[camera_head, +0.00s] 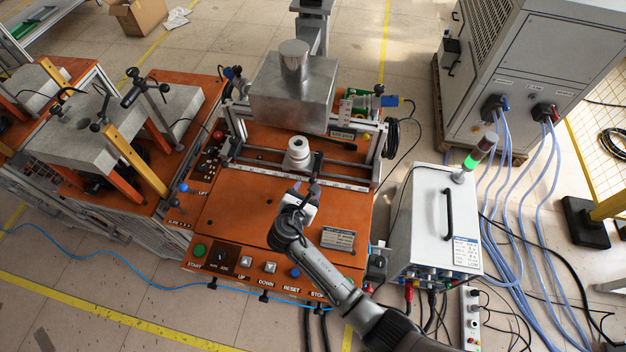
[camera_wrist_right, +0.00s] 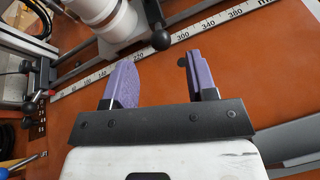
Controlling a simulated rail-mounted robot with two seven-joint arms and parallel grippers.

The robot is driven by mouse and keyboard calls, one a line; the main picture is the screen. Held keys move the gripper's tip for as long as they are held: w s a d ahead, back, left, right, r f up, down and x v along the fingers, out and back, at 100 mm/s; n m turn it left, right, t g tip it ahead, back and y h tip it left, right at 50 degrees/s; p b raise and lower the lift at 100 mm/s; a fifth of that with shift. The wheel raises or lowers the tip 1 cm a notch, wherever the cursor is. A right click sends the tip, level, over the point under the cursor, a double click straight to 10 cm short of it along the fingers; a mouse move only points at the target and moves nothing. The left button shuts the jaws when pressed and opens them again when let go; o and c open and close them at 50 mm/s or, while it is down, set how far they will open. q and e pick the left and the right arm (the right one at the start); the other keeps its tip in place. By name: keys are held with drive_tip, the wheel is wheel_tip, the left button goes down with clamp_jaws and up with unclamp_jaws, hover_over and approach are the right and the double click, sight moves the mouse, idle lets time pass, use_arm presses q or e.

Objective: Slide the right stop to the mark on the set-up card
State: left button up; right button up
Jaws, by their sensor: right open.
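The right stop (camera_wrist_right: 159,36), a black piece with a round knob, stands at the scale rail (camera_wrist_right: 210,25) just left of the 300 figure in the wrist view. A pale stepped cylinder (camera_head: 298,153) stands left of it, and shows in part in the wrist view (camera_wrist_right: 105,15). My right gripper (camera_head: 305,187) is open and empty, with purple fingers. In the wrist view its fingertips (camera_wrist_right: 158,68) lie on either side of the knob in the picture; no contact shows. The set-up card (camera_head: 339,239) lies on the orange top; its text is too small to read.
A dark knobbed clamp (camera_wrist_right: 27,68) stands at the rail's left end. Buttons (camera_head: 240,260) line the front edge. A white power box (camera_head: 435,215) stands to the right. The orange top left of my gripper is clear.

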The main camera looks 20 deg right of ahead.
sight(313, 180)
drive_tip(key=x, duration=0.6)
drive_tip(key=shift+w+d+f+b, duration=0.1)
drive_tip(key=shift+w+d+b, duration=0.1)
drive_tip(key=shift+b, duration=0.2)
clamp_jaws()
